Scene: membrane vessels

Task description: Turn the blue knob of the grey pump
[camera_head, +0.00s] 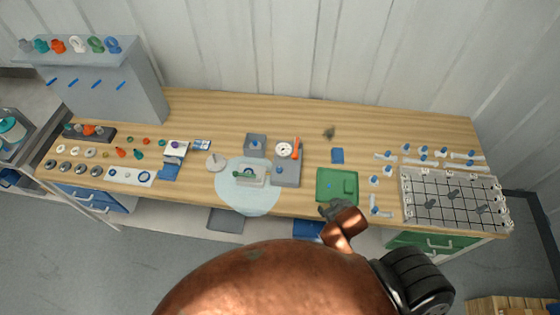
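Two grey units stand near the middle of the table. One is a grey block (249,152) with a small blue part (255,142) on top. To its right is a grey unit (291,179) with a white round dial (284,149), an orange handle (296,147) and a small blue knob (280,170). I cannot tell for certain which one is the pump. My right gripper (336,208) is at the table's front edge, by the green tray (324,196), to the right of and nearer than both units. It is small and its fingers are unclear. My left gripper is not in view.
A pale round mat (238,205) with a light fixture (251,174) lies left of the dial unit. A grid rack (450,198) and white fittings (423,160) are at the right. Small parts and a grey shelf (105,85) are at the left. The table's back strip is mostly clear.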

